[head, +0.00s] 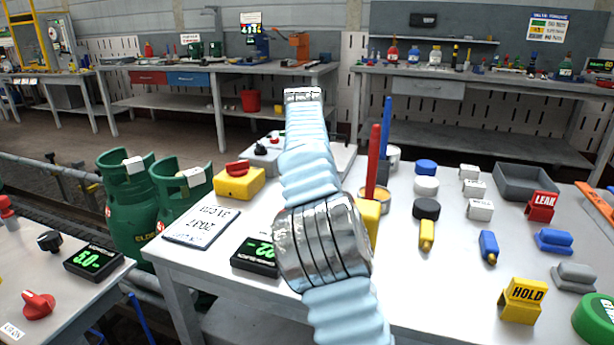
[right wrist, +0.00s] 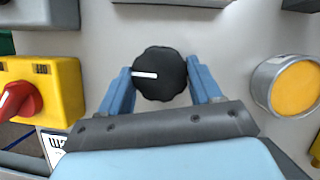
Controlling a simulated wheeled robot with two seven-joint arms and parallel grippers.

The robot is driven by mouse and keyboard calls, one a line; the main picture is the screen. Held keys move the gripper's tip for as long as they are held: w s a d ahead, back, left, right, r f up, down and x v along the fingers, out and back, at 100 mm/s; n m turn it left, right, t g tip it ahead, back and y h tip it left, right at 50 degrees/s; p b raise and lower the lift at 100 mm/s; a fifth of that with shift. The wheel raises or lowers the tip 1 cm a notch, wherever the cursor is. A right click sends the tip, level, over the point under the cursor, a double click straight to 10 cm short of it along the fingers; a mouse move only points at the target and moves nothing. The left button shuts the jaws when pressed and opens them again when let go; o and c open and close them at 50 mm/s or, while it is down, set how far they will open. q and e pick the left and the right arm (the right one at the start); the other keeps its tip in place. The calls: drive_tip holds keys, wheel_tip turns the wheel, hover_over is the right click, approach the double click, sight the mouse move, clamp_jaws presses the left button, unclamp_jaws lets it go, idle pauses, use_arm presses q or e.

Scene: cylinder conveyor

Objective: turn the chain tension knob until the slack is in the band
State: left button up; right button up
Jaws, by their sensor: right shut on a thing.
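A black round knob with a white pointer line (right wrist: 158,74) sits on a pale surface in the right wrist view. Its pointer lies level, toward the picture's left. My right gripper (right wrist: 172,88) is shut on it, with one blue finger at each side. In the head view my right arm covers the knob and the gripper. No chain or slack band can be made out. My left gripper is not in view.
A yellow box with a red switch (head: 240,182) stands left of the arm, by a lettered card (head: 201,227). A tin with orange contents (right wrist: 297,86) is right of the knob. Green gas cylinders (head: 128,205) stand left.

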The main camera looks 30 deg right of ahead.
drive_tip(key=n+y, duration=0.1)
drive_tip(key=n, duration=0.3)
drive_tip(key=shift+d+t, duration=0.15)
drive_tip(key=shift+t, duration=0.25)
drive_tip(key=shift+d+n+y, duration=0.1)
drive_tip(key=shift+n+y, duration=0.9)
drive_tip(key=shift+n, duration=1.2)
drive_tip(key=o, duration=1.1)
drive_tip(key=shift+c, duration=0.2)
